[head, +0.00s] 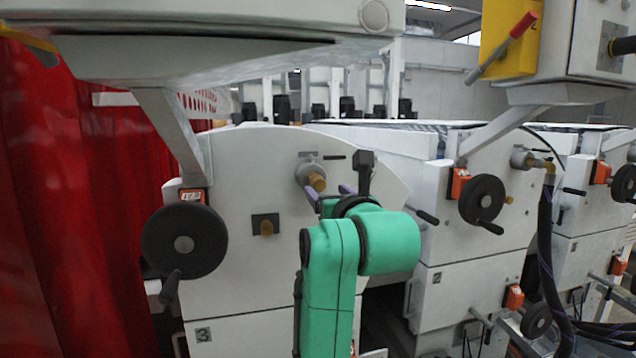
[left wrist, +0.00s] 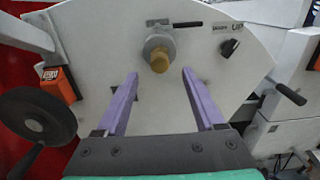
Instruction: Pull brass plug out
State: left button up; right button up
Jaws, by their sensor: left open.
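The brass plug (head: 317,183) sits in a round grey metal fitting (head: 306,170) on the upper part of the white machine panel. In the left wrist view the plug (left wrist: 159,63) shows just beyond the fingertips, between their two lines. My left gripper (head: 325,192) is open, with its purple fingers pointing at the panel. In the left wrist view the gripper (left wrist: 160,73) has one finger on each side below the plug, holding nothing. I cannot tell the exact gap in depth. My right gripper is out of view.
A black handwheel (head: 184,243) with an orange counter stands at the left, another handwheel (head: 482,199) at the right. Red curtain (head: 75,200) hangs left.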

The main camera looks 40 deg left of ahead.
aim_at(321, 185)
pick_arm(q)
jog(key=x, duration=0.6)
jog(key=shift+w+a, duration=0.15)
jog(key=shift+a, duration=0.1)
dwell(1.0)
grip_shut()
jog(key=shift+d+f, duration=0.15)
dwell(1.4)
jog(key=shift+b+v, duration=0.35)
jog(key=shift+v, duration=0.45)
jog(key=shift+b+v, duration=0.7)
jog(key=shift+v, duration=1.5)
